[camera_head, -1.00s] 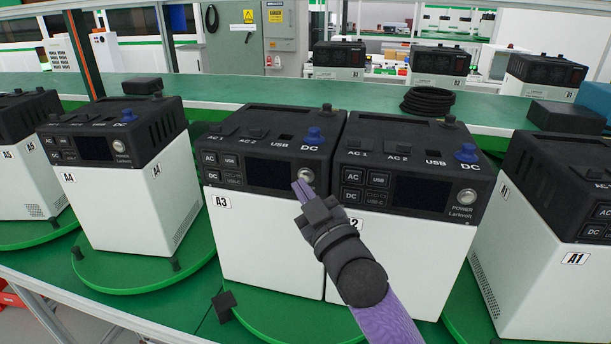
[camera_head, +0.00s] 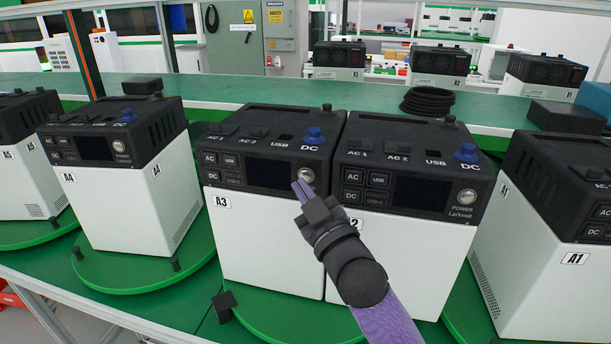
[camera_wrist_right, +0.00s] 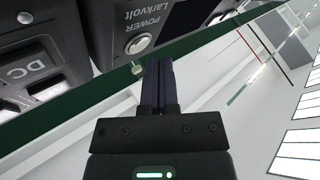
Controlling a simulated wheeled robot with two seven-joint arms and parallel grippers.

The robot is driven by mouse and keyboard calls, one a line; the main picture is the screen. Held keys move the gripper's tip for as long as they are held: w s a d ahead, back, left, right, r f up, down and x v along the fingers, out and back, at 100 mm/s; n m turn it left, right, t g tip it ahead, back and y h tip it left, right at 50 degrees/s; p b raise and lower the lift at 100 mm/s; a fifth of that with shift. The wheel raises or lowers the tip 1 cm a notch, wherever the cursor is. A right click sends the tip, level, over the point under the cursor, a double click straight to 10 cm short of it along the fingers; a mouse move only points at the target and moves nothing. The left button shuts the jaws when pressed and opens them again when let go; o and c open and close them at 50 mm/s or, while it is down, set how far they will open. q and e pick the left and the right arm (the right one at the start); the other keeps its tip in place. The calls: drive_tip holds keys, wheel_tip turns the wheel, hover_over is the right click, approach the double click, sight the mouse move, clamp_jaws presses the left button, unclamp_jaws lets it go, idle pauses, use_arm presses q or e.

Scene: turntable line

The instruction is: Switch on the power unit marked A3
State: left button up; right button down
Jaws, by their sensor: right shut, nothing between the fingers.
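The power unit marked A3 (camera_head: 262,240) has a white body and a black top and front panel. It stands left of the unit marked A2 (camera_head: 400,258) on a green turntable. A3's screen (camera_head: 270,174) is dark. Its round silver power button (camera_head: 306,175) is at the panel's right end. My right gripper (camera_head: 300,187) is shut and empty, with its fingertips just below and left of that button; contact cannot be told. In the right wrist view a silver button (camera_wrist_right: 138,44) marked POWER is just left of the shut fingers (camera_wrist_right: 158,70). My left gripper is out of view.
The unit marked A4 (camera_head: 130,205) stands to the left and the unit marked A1 (camera_head: 550,265) to the right. A black cable coil (camera_head: 428,101) lies on the green bench behind. A small black block (camera_head: 224,305) sits at the front turntable's left edge.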

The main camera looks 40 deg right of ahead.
drive_tip(key=shift+w+d, duration=0.1)
drive_tip(key=shift+w+d, duration=0.2)
drive_tip(key=shift+d, duration=0.05)
drive_tip(key=shift+w+d, duration=0.2)
drive_tip(key=shift+d, duration=0.05)
idle(0.6)
idle(0.4)
drive_tip(key=shift+s+a+p, duration=0.5)
drive_tip(key=shift+a+p, duration=0.1)
drive_tip(key=shift+p, duration=0.05)
drive_tip(key=s+a+p, duration=0.2)
drive_tip(key=s+a, duration=0.1)
drive_tip(key=shift+s+a, duration=0.1)
drive_tip(key=shift+a, duration=0.3)
